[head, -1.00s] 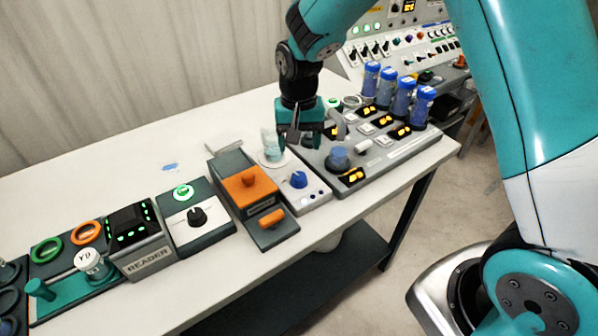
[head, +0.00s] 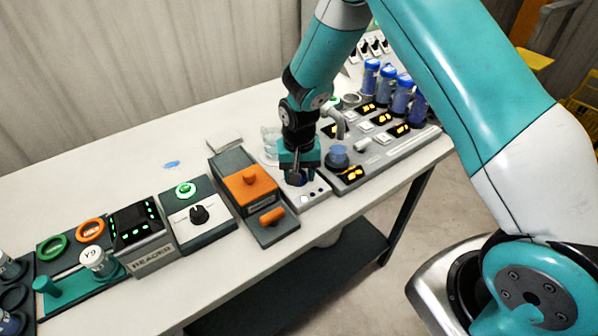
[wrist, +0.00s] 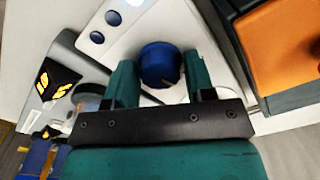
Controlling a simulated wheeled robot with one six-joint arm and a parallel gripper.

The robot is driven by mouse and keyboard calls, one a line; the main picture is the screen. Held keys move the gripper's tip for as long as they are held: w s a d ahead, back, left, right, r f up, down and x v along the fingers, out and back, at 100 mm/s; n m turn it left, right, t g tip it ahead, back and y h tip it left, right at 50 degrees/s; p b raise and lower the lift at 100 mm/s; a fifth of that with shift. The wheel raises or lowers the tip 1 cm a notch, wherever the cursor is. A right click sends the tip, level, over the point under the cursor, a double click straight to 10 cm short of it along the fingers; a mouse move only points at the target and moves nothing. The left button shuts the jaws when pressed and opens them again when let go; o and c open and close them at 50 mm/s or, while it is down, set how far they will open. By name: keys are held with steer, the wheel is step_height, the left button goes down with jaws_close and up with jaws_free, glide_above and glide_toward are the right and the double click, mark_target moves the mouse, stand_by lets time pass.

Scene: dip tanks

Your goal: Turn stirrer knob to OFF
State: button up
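The stirrer (head: 318,192) is a pale unit with a small blue knob and blue round buttons on its front face. The blue stirrer knob (wrist: 160,63) shows in the wrist view between my two green fingers. My gripper (head: 299,178) points down over the knob in the head view and mostly hides it. In the wrist view my gripper (wrist: 160,75) is open, one finger on each side of the knob, with gaps visible. The knob's pointer and its setting cannot be read. A clear beaker (head: 269,138) stands behind my gripper on the stirrer.
An orange-topped block (head: 248,186) stands close to the left of the stirrer. A grey panel (head: 395,150) with lit yellow displays and blue-capped bottles (head: 402,92) stands close to the right. A dark unit with a black knob (head: 198,213) lies further left.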

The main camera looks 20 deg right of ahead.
steer(key=c, duration=0.5)
steer(key=shift+n, duration=0.3)
steer(key=shift+n+b, duration=0.55)
steer(key=shift+n, duration=2.15)
steer(key=o, duration=0.9)
steer(key=shift+r, duration=0.1)
